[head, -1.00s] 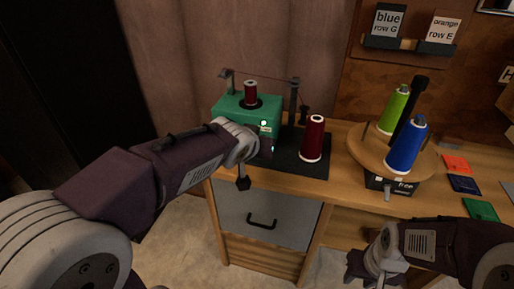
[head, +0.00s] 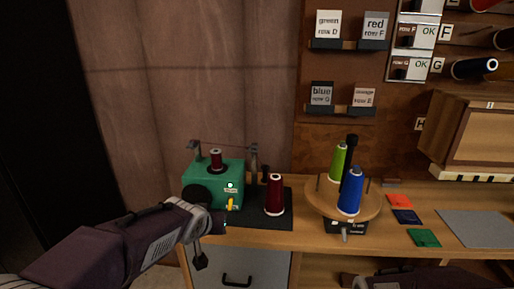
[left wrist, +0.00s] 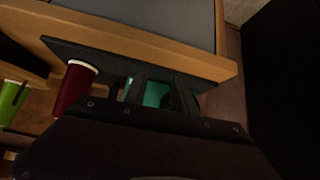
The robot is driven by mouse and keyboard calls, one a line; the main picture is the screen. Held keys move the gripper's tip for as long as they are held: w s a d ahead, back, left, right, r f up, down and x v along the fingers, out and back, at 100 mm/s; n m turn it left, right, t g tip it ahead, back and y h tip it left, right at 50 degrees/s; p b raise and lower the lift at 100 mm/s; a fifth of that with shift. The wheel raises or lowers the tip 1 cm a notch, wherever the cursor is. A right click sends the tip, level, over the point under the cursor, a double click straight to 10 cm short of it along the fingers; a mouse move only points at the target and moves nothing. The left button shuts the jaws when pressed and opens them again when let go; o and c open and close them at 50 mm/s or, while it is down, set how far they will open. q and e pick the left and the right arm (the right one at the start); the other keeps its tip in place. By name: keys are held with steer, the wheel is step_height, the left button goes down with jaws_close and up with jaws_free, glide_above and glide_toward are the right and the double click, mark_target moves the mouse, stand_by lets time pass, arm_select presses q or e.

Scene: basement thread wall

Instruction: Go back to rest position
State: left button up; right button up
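My left gripper (head: 219,222) is in front of the green winding machine (head: 222,187), low at its front. In the left wrist view its two dark fingers (left wrist: 160,92) stand apart with nothing seen between them; the green machine shows behind them. My right gripper is mostly cut off at the bottom of the head view; only dark parts (head: 348,280) show, so its opening is hidden.
A dark red cone (head: 275,195) stands on the machine's black base (head: 255,218). A round wooden turntable (head: 325,200) holds a green cone (head: 337,162) and a blue cone (head: 351,190). Coloured cards (head: 425,238) lie on the bench.

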arm_select(q)
steer(key=s+a+f+g, duration=0.2)
steer(key=s+f+g, duration=0.6)
steer(key=s+f, duration=1)
step_height(320, 180, up, 26)
steer(key=s+p, duration=0.1)
steer(key=p, duration=2.4)
steer(key=shift+s+d+f+h, duration=0.15)
steer(key=shift+s+d+h, duration=0.05)
steer(key=shift+h, duration=0.1)
